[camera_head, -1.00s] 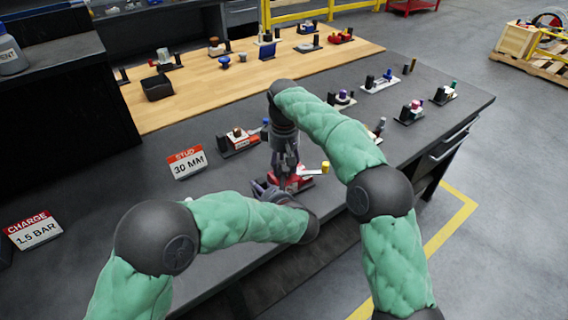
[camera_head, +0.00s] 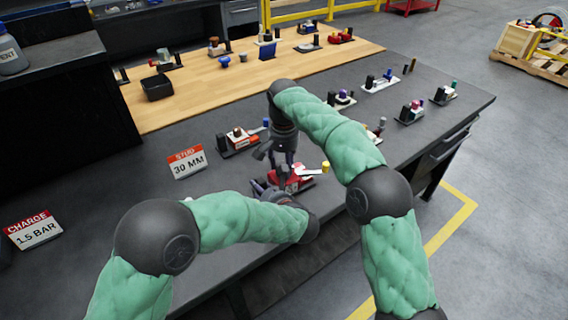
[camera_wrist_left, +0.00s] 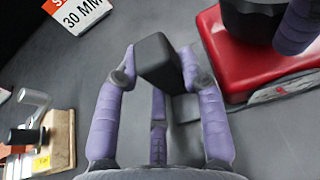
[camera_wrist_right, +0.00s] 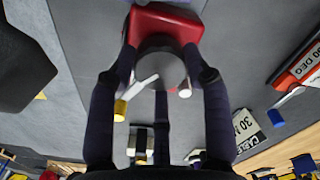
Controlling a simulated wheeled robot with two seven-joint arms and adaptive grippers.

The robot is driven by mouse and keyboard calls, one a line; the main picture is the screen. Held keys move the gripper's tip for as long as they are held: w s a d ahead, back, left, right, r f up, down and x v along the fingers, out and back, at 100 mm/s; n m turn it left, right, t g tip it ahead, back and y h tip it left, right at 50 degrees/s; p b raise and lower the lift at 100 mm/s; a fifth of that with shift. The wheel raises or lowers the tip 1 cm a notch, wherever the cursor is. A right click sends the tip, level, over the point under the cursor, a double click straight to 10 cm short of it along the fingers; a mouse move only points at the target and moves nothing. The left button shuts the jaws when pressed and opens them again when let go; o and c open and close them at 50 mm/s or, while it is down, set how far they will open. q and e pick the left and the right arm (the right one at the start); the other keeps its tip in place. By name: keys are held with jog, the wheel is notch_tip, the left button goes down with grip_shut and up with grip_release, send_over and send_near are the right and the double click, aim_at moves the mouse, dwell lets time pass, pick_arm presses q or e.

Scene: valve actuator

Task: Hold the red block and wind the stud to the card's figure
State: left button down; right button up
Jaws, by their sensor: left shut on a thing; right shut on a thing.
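The red block (camera_head: 293,184) sits on the dark bench near its front edge, partly hidden by my grippers. In the left wrist view its red body (camera_wrist_left: 235,72) is at the right, and my left gripper (camera_wrist_left: 158,66) is shut on a black block (camera_wrist_left: 157,60) beside it. My right gripper (camera_wrist_right: 163,68) is shut around a dark round piece (camera_wrist_right: 162,58) on top of the red block, seen from above. The stud itself cannot be made out clearly. A yellow-capped lever (camera_head: 325,167) sticks out to the right. The card (camera_head: 187,163) reads STUD 30 MM.
A second card (camera_head: 32,231) reads CHARGE 1.5 BAR at the left. Another small device (camera_head: 239,140) stands behind the red block, with several more along the bench to the right. Bare bench lies between the cards.

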jog(key=m, duration=0.2)
jog(key=r+m, duration=0.1)
jog(key=m, duration=0.2)
jog(key=shift+w, duration=0.15)
jog(key=shift+d, duration=0.1)
dwell(1.1)
jog(key=o, duration=1.1)
jog(key=shift+o, duration=0.2)
jog(key=shift+f, duration=0.2)
notch_tip(320, 180, up, 12)
jog(key=shift+s, duration=0.2)
